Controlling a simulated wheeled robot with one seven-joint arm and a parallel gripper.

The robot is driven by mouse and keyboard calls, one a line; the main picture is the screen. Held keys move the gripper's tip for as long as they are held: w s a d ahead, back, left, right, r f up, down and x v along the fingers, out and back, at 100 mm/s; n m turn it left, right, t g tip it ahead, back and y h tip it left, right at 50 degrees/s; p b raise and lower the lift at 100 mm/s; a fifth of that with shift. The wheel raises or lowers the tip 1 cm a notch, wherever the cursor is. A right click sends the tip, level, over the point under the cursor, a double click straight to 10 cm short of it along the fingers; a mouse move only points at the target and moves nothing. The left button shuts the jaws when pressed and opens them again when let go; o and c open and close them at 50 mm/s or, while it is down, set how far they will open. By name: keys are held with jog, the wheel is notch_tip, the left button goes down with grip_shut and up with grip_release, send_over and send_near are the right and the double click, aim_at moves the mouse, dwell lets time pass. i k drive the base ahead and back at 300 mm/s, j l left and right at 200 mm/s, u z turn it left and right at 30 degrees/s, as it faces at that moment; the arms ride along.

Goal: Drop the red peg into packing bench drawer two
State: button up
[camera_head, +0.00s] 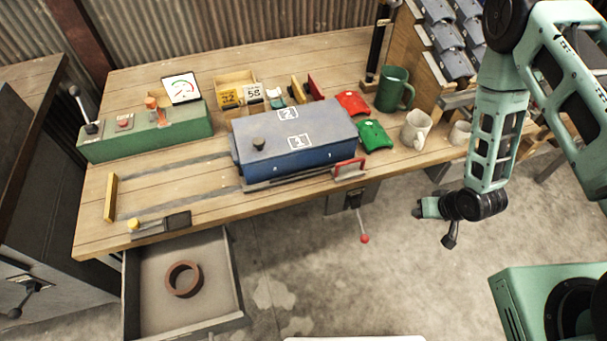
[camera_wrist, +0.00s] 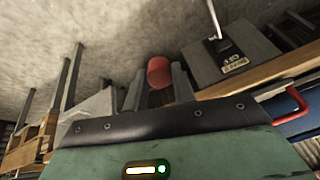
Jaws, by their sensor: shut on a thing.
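In the wrist view the red peg (camera_wrist: 159,73) sits between the two fingers of my gripper (camera_wrist: 160,84), which is shut on it. In the head view my gripper (camera_head: 428,208) hangs in front of the bench, right of the red-knobbed lever; the peg is not discernible there. An open drawer (camera_head: 236,272) sticks out under the left part of the packing bench (camera_head: 215,205). A brown ring (camera_head: 183,279) lies inside it. No number on the drawer is readable.
A blue box (camera_head: 295,140) stands mid-bench beside a green control panel (camera_head: 150,132). A grey unit with a red-knobbed lever (camera_head: 364,239) hangs under the bench edge; its label (camera_wrist: 232,63) is unreadable. Mugs and red and green pieces stand at right. Open floor separates drawer and gripper.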

aim_at(190, 279)
jog(key=k+j, duration=0.15)
jog(key=j, duration=0.3)
jog(key=k+j, duration=0.1)
jog(key=j, duration=0.35)
jog(key=k+j, duration=0.15)
jog(key=j, duration=0.25)
jog(key=k+j, duration=0.1)
jog(key=j, duration=0.35)
jog(key=k+j, duration=0.15)
jog(key=j, duration=0.3)
jog(key=k+j, duration=0.1)
jog(key=j, duration=0.35)
